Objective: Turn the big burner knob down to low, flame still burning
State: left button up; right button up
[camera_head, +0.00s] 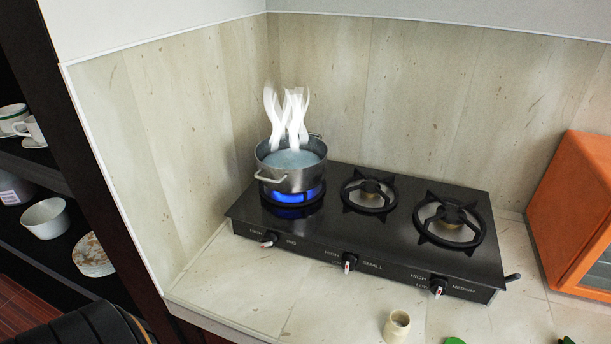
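A black three-burner stove (400,262) stands on the stone counter. The big burner knob (269,239) is at the left of its front panel, beside the label BIG; the knob looks turned aside, but its exact setting is too small to read. A metal pot (287,180) sits on the left burner, with liquid inside and white steam (287,118) rising. A bright blue flame (290,197) burns under the pot. Neither of my grippers is visible, and nothing touches the knob.
The small knob (349,262) and medium knob (437,287) are further right; their burners show no flame. A beige cup (397,326) stands in front of the stove. An orange box-like appliance (570,205) is at right. Dark shelves with dishes are at left. The counter before the big knob is clear.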

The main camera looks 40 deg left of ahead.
aim_at(270, 239)
jog(key=u, duration=1.5)
jog(key=j+z, duration=0.25)
jog(key=j, duration=0.85)
jog(key=i, duration=0.05)
